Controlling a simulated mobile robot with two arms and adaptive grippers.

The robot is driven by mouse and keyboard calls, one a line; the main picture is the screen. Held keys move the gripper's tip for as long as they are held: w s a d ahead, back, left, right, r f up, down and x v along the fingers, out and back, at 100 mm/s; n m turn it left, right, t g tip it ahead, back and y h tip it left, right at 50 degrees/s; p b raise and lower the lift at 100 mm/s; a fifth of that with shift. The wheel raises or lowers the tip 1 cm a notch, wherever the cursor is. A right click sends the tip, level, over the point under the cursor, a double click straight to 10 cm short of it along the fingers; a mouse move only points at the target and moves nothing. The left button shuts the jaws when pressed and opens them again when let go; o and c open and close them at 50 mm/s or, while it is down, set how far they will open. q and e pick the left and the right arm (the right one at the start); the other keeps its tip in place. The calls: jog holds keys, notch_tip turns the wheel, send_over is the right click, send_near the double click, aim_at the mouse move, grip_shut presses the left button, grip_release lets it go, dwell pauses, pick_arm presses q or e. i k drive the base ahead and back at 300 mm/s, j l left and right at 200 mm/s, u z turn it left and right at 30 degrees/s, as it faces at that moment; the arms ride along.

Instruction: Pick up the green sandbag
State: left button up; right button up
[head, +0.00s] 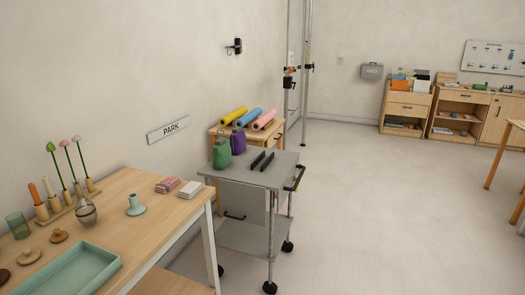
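The green sandbag (221,154) stands upright on the left part of the grey cart's top (222,171). It is a small bag shape with a narrower top. A similar purple bag (238,141) stands just behind it to the right, and the two appear close together. Neither of my grippers is in view, and nothing is seen holding the green sandbag.
Two black bars (262,161) lie on the cart top. A wooden table (150,222) at the left front holds a green tray (68,271), stemmed props and card packs. Colored rolls (248,118) lie behind the cart. Floor (390,210) right of the cart is open.

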aim_at(221, 151)
jog(key=i+z, duration=0.15)
jog(key=i, duration=0.95)
jog(key=i+u, duration=0.5)
jog(key=u, duration=0.25)
jog(key=i+u, duration=0.35)
jog(key=k+l, duration=0.05)
